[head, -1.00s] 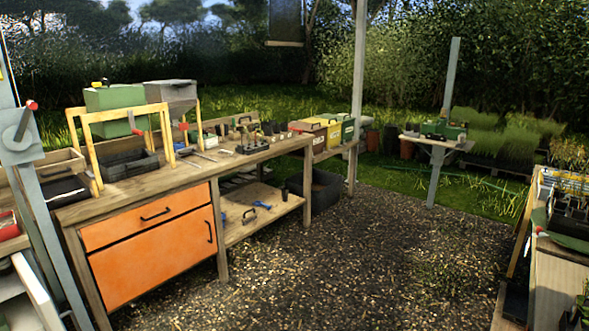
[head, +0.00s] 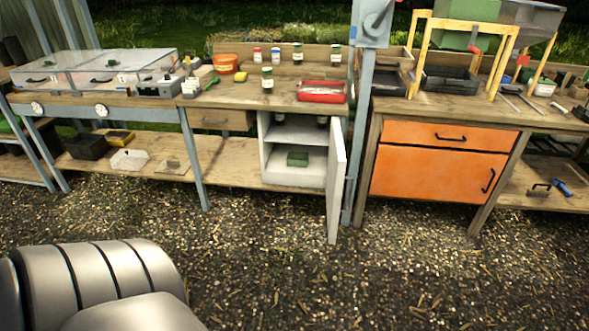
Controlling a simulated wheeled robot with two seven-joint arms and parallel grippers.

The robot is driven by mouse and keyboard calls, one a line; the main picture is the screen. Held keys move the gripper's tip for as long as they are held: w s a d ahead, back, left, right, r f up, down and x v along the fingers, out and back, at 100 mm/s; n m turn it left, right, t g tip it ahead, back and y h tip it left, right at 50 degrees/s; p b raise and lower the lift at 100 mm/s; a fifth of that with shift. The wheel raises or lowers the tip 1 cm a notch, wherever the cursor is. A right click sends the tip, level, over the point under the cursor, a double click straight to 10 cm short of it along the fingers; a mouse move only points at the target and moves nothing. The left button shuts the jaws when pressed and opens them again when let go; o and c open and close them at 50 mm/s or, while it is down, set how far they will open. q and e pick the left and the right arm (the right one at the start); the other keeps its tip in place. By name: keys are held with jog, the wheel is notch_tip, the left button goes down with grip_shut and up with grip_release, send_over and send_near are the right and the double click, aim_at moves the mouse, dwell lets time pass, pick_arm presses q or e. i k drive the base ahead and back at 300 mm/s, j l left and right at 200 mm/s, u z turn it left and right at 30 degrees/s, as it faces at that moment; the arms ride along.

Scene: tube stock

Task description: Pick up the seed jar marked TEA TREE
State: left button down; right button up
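Several small jars stand on the wooden bench in the head view, their labels too small to read, so I cannot tell which is marked TEA TREE. One white jar with a dark green band and top (head: 267,79) stands by itself on the bench top. At the back edge stand a red-topped jar (head: 257,55), a blue-topped jar (head: 276,55) and two green-topped jars, one in the middle (head: 298,53) and one to the right (head: 336,54). Neither gripper is in view.
A red tray (head: 321,92) lies right of the lone jar; an orange tub (head: 226,64) and yellow sponge-like block (head: 240,76) are to its left. An open white cabinet door (head: 336,185) juts out below. An orange-fronted bench (head: 445,165) stands right. Gravel in front is clear.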

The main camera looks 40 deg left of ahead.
aim_at(268, 83)
jog(key=i+l+u, duration=0.1)
jog(key=i+u, duration=0.15)
jog(key=u, duration=0.25)
jog(key=i+l+u, duration=0.15)
jog(key=u, duration=0.35)
jog(key=i+l+u, duration=0.2)
jog(key=u, duration=0.3)
